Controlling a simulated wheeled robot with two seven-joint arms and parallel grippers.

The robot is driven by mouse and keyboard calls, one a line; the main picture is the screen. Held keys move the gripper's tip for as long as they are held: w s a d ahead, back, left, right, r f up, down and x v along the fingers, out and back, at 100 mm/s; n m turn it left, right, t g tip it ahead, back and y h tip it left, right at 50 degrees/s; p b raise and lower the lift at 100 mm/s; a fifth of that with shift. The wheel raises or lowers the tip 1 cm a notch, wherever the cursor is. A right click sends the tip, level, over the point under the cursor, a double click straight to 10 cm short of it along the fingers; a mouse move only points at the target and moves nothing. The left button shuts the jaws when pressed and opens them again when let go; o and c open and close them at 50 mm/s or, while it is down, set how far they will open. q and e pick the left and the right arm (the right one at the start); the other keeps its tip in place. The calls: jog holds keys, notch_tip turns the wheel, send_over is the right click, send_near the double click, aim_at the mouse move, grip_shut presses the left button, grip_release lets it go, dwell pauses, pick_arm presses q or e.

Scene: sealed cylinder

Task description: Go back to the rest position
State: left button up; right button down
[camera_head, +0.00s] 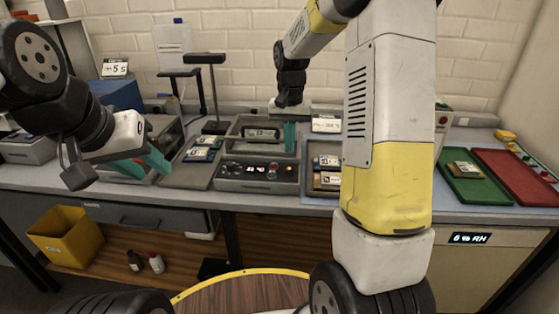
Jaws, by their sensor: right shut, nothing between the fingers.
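My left gripper (145,165) is in view at the left, above the bench's front edge near a grey open box. Its white body tilts down to the right, and its two teal fingers look apart with nothing seen between them. My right arm rises in front of the bench and bends back down at the top centre. My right gripper (290,137) points down over the grey device in the middle of the bench. Its teal fingers are together and empty. Whether its tips touch the device is unclear.
The grey device (228,184) has a dark panel with buttons. A green tray (462,190) holding a small item and a red tray (515,178) lie at the right. A black stand (214,127) rises left of centre. A yellow bin (65,238) sits below the bench.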

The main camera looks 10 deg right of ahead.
jog(key=shift+r, duration=0.65)
jog(key=s+r+n+t+y, duration=0.1)
jog(key=s+r+n+t, duration=0.15)
jog(key=s+r, duration=0.85)
jog(key=s+a+n+t+y, duration=0.1)
jog(key=s+a+t, duration=0.1)
jog(key=s, duration=1.1)
jog(key=shift+s+t, duration=0.15)
jog(key=shift+t, duration=0.7)
